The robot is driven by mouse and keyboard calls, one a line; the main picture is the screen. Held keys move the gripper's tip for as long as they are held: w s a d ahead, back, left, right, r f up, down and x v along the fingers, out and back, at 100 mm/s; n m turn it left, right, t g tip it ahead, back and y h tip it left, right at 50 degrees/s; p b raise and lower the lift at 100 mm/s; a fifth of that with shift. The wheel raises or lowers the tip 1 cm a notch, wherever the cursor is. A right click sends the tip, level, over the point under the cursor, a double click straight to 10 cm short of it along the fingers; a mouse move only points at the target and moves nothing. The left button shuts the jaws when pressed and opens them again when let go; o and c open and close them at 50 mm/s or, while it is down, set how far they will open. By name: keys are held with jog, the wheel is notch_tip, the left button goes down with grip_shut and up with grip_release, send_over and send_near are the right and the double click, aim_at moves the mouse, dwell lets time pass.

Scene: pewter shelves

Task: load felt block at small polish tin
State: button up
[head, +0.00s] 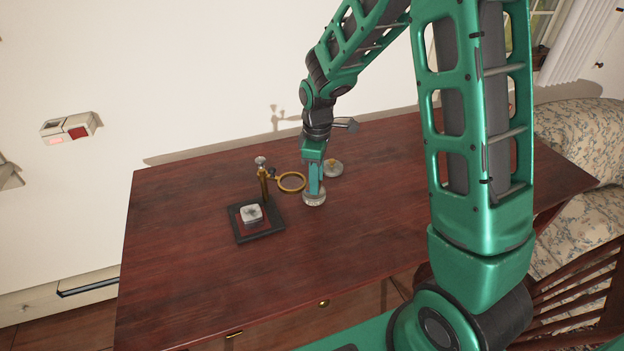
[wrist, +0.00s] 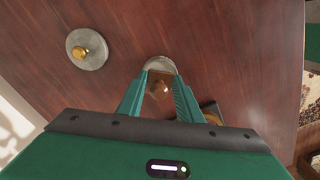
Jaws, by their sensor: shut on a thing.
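My gripper (wrist: 158,92) points down over the table and is shut on the brown knob (wrist: 159,89) of a round pale grey block, which I take to be the felt block. The block's grey disc (head: 314,199) shows under the fingertips in the head view and its far edge (wrist: 160,64) shows in the wrist view. I cannot tell if it touches the table. A small silvery tin (head: 251,214), probably the polish tin, sits on a black-edged square base, left of my gripper. A similar grey disc with a brass knob (wrist: 88,51) stands apart on the table.
The dark red wooden table (head: 190,270) is clear at the front and right. A brass post (head: 264,184) with a ring (head: 291,182) stands at the black base (head: 259,234), between the tin and my gripper. A wooden chair (head: 580,285) stands at the right.

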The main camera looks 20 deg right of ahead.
jog(key=shift+f, duration=0.5)
dwell(1.5)
jog(key=shift+r, duration=0.1)
jog(key=shift+r, duration=3.45)
